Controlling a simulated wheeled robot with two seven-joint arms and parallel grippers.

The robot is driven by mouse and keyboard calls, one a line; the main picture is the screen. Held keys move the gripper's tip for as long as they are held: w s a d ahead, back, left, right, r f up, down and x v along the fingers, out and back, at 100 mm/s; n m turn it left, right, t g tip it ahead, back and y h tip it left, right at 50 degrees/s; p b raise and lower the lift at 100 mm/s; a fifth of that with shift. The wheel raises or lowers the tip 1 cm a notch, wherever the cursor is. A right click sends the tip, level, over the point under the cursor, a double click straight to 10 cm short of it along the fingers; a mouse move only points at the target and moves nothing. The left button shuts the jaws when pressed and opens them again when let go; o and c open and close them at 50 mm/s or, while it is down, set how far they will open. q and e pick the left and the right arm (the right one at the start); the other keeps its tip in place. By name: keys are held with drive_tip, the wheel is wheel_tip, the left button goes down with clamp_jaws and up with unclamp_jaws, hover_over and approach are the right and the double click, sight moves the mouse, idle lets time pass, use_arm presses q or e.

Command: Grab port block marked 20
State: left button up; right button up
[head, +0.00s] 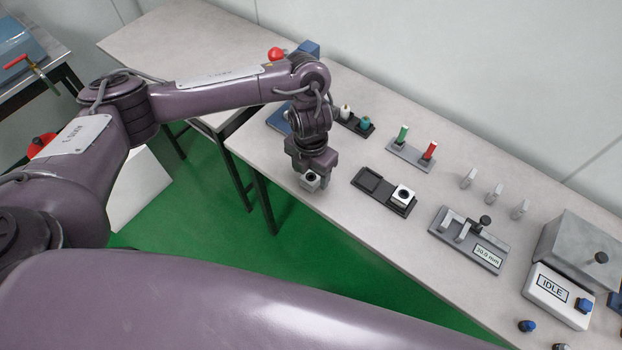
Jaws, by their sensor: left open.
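My left gripper (313,178) points down over the table near its front edge, with its jaws open. A small light-grey block with a dark round port (311,182) is at its fingertips, partly hidden by the fingers. I cannot tell whether the fingers touch it. A similar white block with a dark round port (403,195) sits in the right place of a black two-place holder (384,206). The holder's left place looks empty. I cannot read a number 20 on either block. My right gripper is not in view.
A grey fixture labelled "20.0 mm" (488,255) stands right of the holder. A stand with green and red pieces (408,158) is behind. A box reading "IDLE" (553,290) is at right. Bare table (335,215) lies before the holder.

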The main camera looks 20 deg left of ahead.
use_arm(q)
drive_tip(key=shift+f, duration=0.8)
drive_tip(key=c, duration=1.1)
drive_tip(key=shift+r, duration=0.1)
